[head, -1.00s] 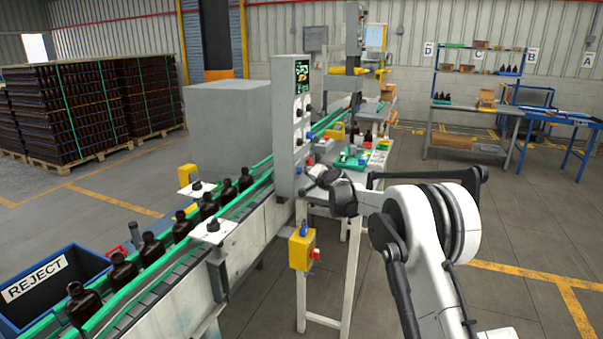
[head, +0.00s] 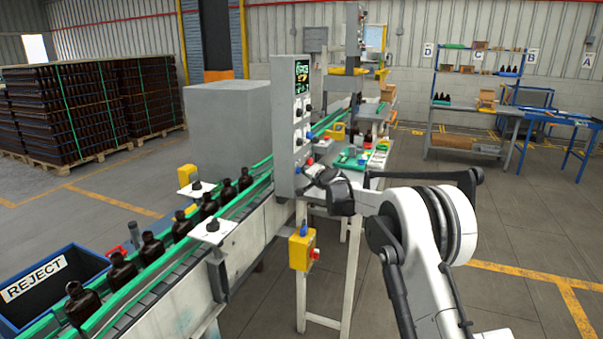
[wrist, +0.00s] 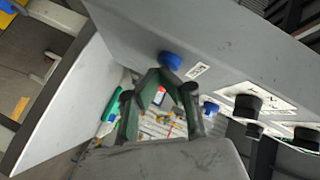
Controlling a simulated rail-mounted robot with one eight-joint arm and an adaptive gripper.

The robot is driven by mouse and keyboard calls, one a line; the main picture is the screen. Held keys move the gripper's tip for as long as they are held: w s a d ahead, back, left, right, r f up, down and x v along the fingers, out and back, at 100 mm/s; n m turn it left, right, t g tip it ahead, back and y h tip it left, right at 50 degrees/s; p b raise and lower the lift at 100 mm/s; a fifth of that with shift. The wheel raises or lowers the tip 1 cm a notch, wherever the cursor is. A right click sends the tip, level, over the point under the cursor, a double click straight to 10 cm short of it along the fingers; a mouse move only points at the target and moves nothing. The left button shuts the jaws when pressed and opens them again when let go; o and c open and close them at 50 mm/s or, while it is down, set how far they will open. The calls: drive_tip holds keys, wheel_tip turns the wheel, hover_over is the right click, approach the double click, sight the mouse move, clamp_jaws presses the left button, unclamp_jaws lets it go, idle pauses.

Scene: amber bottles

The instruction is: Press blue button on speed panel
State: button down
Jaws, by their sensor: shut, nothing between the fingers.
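The grey upright panel (head: 287,125) stands beside the conveyor, with a lit screen and black knobs. The wrist view shows its grey face (wrist: 225,45) tilted across the picture. A blue button (wrist: 171,61) sits on that face next to a small white label. A second blue round part (wrist: 210,108) shows lower, near a black knob (wrist: 246,105) on a white plate. My gripper (wrist: 160,76) is shut and empty, its fingertips just below the first blue button in the picture. I cannot tell whether they touch it. In the head view my gripper (head: 311,170) is close to the panel's lower part.
A yellow box (head: 301,252) with blue and red buttons hangs below my wrist. The conveyor (head: 245,213) carries several amber bottles (head: 152,247) on the left. A cluttered worktable (head: 365,162) stands behind my gripper. Open floor lies to the right.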

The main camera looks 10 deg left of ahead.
idle(0.3)
drive_tip(key=shift+s+d+b, duration=0.25)
drive_tip(key=shift+d+b, duration=0.15)
drive_tip(key=shift+d, duration=0.45)
drive_tip(key=d, duration=0.2)
drive_tip(key=s+d+b, duration=0.1)
drive_tip(key=d, duration=0.1)
drive_tip(key=shift+d, duration=0.4)
drive_tip(key=shift+s, duration=0.1)
